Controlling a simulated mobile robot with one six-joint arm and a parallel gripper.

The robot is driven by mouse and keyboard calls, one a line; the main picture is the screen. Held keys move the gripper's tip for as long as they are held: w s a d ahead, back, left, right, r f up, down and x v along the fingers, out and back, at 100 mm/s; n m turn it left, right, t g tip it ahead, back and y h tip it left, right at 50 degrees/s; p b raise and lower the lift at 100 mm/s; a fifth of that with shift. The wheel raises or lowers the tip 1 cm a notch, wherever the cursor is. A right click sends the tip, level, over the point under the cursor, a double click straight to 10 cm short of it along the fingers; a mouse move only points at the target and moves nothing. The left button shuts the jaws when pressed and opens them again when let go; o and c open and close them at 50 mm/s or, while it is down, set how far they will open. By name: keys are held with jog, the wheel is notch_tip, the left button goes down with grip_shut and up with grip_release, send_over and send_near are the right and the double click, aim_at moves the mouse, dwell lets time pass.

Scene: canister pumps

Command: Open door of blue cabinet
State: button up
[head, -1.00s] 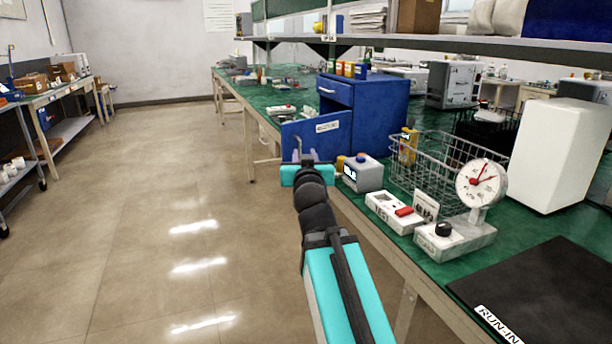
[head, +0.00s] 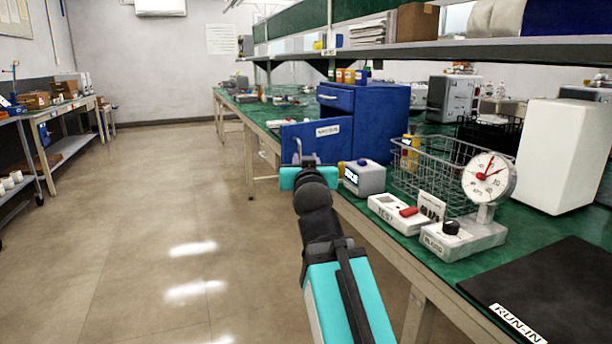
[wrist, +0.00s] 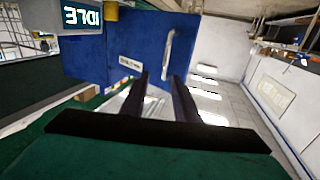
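The blue cabinet (head: 382,118) stands on the green bench, with a handled drawer at the top. Its labelled blue door (head: 305,138) sticks out to the left from the cabinet front, standing open at an angle. My gripper (head: 302,160) is in front of the door's lower part. In the wrist view, which is upside down, the door (wrist: 95,50) shows its label and a pale bar handle (wrist: 168,48). My gripper (wrist: 158,80) has its two dark fingers apart, with nothing seen held between them. The handle lies beyond the fingertips, nearer the right one; contact cannot be told.
A grey box with a lit display (head: 364,178) stands close right of my gripper. A wire basket (head: 440,175), a tester (head: 400,213) and a dial gauge (head: 488,180) stand further right on the bench (head: 425,255). The floor (head: 160,220) on the left is clear.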

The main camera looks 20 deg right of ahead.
jog(key=b+v, duration=0.5)
jog(key=b, duration=0.1)
dwell(0.5)
jog(key=shift+r, duration=0.1)
dwell(0.5)
